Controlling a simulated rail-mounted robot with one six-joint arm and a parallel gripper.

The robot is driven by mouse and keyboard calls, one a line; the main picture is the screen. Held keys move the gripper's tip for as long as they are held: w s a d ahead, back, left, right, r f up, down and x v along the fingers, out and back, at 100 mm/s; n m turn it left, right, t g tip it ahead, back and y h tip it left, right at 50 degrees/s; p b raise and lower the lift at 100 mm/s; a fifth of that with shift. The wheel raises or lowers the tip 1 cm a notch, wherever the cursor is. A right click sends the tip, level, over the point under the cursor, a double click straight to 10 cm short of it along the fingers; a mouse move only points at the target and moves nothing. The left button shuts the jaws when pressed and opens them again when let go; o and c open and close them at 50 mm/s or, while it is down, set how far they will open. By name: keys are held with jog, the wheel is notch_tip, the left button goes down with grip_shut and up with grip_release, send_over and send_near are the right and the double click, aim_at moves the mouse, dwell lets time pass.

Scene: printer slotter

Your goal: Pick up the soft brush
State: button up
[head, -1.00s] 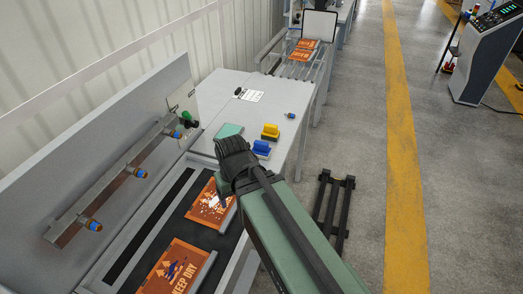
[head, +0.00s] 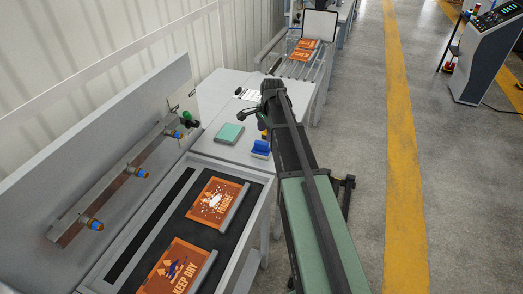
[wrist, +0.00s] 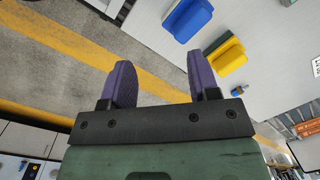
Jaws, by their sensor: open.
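Two block-handled brushes stand on the grey table; I cannot tell which is the soft one. The yellow brush (head: 263,134) is mostly hidden behind my arm in the head view but clear in the wrist view (wrist: 226,56). My gripper (wrist: 160,62) is open and empty, its two purple fingers apart. In the wrist view both brushes lie up and right of the fingers, not between them, and floor shows between the fingertips.
A teal block (head: 230,134) lies left of the blue brush. A white sheet (head: 249,94) lies farther back. Orange printed pieces (head: 216,203) lie on the dark bed in front. A rail with knobs (head: 130,178) runs along the left panel. Open floor lies right.

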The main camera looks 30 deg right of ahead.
aim_at(262, 142)
jog(key=w+m, duration=0.1)
jog(key=w+d+m, duration=0.1)
jog(key=m, duration=0.1)
jog(key=w+m, duration=0.1)
jog(key=shift+w+d, duration=0.35)
jog(key=shift+w, duration=0.05)
jog(key=m, duration=0.3)
jog(key=shift+w+f, duration=0.1)
jog(key=shift+w, duration=0.25)
jog(key=m, duration=0.3)
jog(key=shift+s+a, duration=0.15)
jog(key=shift+s, duration=0.05)
jog(key=f+b, duration=0.7)
jog(key=w+a+f+b, duration=0.1)
jog(key=f+b, duration=0.3)
jog(key=shift+w, duration=0.1)
jog(key=shift+r, duration=0.25)
jog(key=shift+c, duration=0.3)
grip_shut()
